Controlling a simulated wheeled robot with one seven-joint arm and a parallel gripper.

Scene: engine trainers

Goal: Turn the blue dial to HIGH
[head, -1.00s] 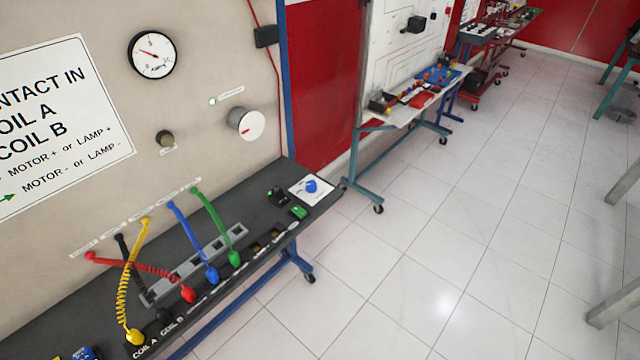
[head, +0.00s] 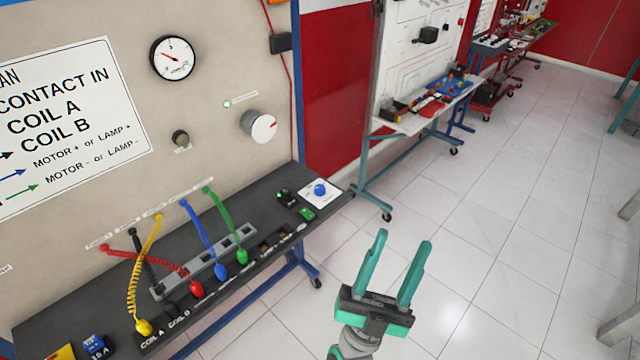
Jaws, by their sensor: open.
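The blue dial (head: 320,190) sits on a white square plate (head: 333,197) at the right end of the dark bench shelf. The marks on the plate are too small to read, so I cannot tell its setting. My gripper (head: 404,242) is open and empty, with two teal fingers pointing up in the picture. In the picture it is to the right of and below the dial, apart from it, over the floor.
A green block (head: 306,214) and a black switch (head: 286,197) sit beside the dial plate. Coloured cables (head: 205,240) plug into the dark shelf (head: 60,310). A second trainer table (head: 425,118) stands behind. The tiled floor (head: 500,260) is clear.

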